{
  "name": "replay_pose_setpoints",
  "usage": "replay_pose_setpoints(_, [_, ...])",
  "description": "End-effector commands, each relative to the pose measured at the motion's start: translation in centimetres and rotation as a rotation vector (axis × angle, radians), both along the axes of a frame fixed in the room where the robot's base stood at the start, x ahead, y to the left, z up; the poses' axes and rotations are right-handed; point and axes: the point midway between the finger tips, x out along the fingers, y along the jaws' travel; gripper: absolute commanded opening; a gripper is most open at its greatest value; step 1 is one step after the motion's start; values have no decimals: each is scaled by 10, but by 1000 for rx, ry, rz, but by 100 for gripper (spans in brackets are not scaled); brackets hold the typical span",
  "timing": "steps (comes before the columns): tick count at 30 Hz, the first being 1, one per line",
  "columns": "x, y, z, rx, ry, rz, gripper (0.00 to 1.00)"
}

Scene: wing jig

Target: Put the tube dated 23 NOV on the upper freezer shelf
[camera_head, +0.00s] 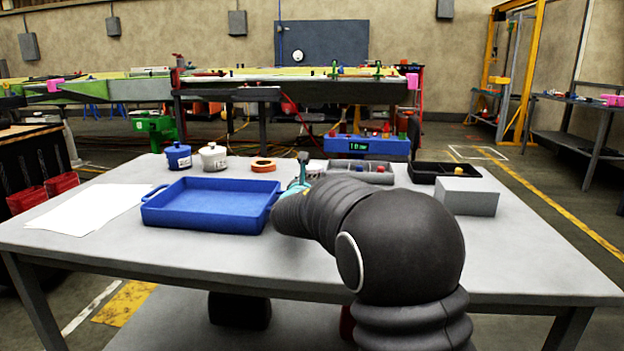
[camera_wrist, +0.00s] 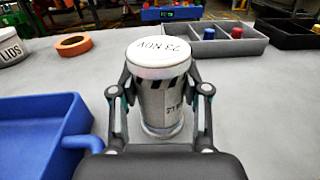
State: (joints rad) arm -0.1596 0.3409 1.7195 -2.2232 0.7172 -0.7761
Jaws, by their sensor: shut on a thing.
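The tube (camera_wrist: 158,95) is a light grey cylinder with a white lid marked 23 NOV, upside down in the wrist view, and a black striped band below the lid. My gripper (camera_wrist: 160,98) is shut on it, with one finger on each side. The tube looks upright; I cannot tell if its base touches the table. In the head view my gripper (camera_head: 304,182) is just right of the blue tray, mostly hidden by my arm. I see no freezer shelf that I can make out in either view.
A blue tray (camera_head: 205,222) is left of my gripper. Behind are a blue pot (camera_head: 178,156), a white pot (camera_head: 213,158) marked LIDS, an orange ring (camera_head: 263,165) and a grey divided tray (camera_head: 381,176). A black tray (camera_head: 428,179) and a grey block (camera_head: 468,198) are right.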

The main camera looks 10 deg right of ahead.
Motion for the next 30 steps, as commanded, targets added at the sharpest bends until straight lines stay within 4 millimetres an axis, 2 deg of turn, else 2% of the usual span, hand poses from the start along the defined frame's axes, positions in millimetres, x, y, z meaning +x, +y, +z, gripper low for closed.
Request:
replay_pose_setpoints(11, [0,0,-3,0,-2,0,7])
replay_pose_setpoints(12, [0,0,-2,0,-1,0,56])
replay_pose_setpoints(14, [0,0,-2,0,-1,0,71])
replay_pose_setpoints(26, [0,0,3,0,-1,0,71])
replay_pose_setpoints(30, [-16,7,0,0,-2,1,71])
